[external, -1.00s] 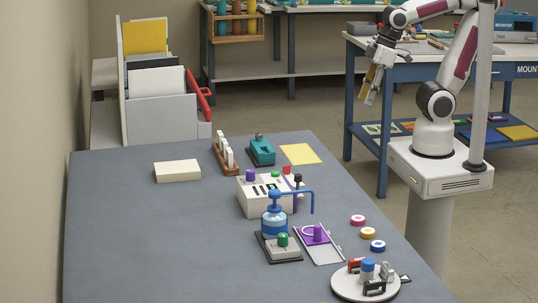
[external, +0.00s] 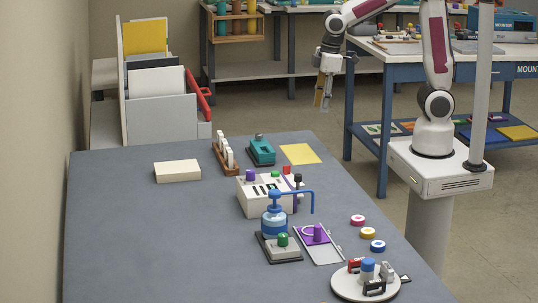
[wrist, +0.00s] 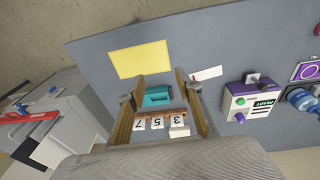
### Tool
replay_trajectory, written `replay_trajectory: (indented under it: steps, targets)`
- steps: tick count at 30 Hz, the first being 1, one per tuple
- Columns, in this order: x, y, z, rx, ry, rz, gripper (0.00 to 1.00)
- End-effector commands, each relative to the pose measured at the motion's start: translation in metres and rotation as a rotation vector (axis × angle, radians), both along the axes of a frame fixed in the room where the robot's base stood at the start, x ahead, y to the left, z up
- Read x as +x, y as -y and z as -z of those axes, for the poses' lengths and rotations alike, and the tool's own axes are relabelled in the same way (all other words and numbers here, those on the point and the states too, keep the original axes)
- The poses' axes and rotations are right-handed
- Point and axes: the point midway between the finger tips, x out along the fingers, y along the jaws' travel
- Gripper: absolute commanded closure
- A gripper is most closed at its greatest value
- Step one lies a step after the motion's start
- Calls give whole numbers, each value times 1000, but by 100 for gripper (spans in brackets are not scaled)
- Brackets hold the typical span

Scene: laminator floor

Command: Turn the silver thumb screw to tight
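I cannot make out a silver thumb screw for certain in either view. A teal device (external: 261,150) with a small grey piece on top stands at the table's far end; it also shows between my fingers in the wrist view (wrist: 158,95). A round white plate (external: 345,285) at the near right bears a blue-topped part, a silver-grey piece (external: 387,271) and red and black clips. My gripper (external: 322,103) hangs in the air beyond the table's far right corner, pointing down. In the wrist view its fingers (wrist: 160,76) are wide apart with nothing held.
A numbered rack (external: 225,155), a yellow sheet (external: 300,153) and a white block (external: 177,171) lie around the teal device. A white control box (external: 253,199), a blue pump bottle (external: 274,222) and several coloured rings stand nearer. The table's left side is clear.

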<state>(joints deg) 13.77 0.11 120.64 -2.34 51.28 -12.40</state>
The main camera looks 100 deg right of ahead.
Motion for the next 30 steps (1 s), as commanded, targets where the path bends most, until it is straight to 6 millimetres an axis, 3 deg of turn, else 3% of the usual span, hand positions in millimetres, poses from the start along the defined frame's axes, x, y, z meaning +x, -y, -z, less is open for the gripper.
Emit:
replay_trajectory:
  steps: [21, 26, 30]
  targets:
    - [104, 83, 61, -61, -86, -327, 65]
    - [127, 98, 66, -89, -85, -440, 65]
    - [145, 106, 59, -125, -68, -543, 65]
